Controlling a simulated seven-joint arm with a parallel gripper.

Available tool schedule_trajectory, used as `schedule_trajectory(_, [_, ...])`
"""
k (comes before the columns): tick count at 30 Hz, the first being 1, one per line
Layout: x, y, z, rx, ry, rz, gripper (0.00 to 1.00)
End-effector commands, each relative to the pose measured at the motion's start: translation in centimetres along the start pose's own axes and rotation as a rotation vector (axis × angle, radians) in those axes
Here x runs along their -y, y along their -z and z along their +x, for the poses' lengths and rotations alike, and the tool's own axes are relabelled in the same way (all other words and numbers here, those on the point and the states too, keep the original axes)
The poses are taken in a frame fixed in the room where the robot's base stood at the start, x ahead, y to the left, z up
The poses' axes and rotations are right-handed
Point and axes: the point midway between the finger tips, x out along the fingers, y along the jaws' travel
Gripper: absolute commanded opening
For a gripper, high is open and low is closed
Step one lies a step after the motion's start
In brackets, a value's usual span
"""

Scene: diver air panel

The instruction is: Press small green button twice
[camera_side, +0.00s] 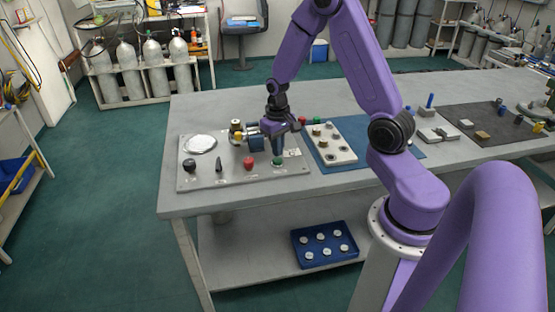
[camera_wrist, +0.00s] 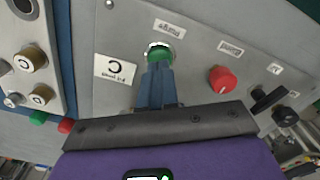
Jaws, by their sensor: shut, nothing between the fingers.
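A round green button (camera_side: 278,162) sits at the right front of the grey panel (camera_side: 228,178). In the wrist view the green button (camera_wrist: 160,51) has a pale rim and a label above it. My gripper (camera_side: 277,154) points down over this button with its blue fingers together and empty. In the wrist view the fingertips (camera_wrist: 158,66) overlap the button's lower edge; I cannot tell whether they touch it. Another small green piece (camera_wrist: 38,117) lies beside a small red piece (camera_wrist: 66,126) at the lower left of the wrist view.
A red knob (camera_wrist: 221,79) and a black lever (camera_wrist: 268,99) stand to the right of the green button in the wrist view. A white gauge (camera_side: 200,144) and brass fittings (camera_side: 237,130) are on the panel. A pale block (camera_side: 332,150) with round fittings lies on a blue mat.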

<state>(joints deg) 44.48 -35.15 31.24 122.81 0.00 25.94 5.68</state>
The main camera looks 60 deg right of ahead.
Motion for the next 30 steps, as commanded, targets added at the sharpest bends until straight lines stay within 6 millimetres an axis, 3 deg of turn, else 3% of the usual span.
schedule_trajectory(30, [0.0, 0.0, 1.1, 0.001, 0.000, 0.000, 0.00])
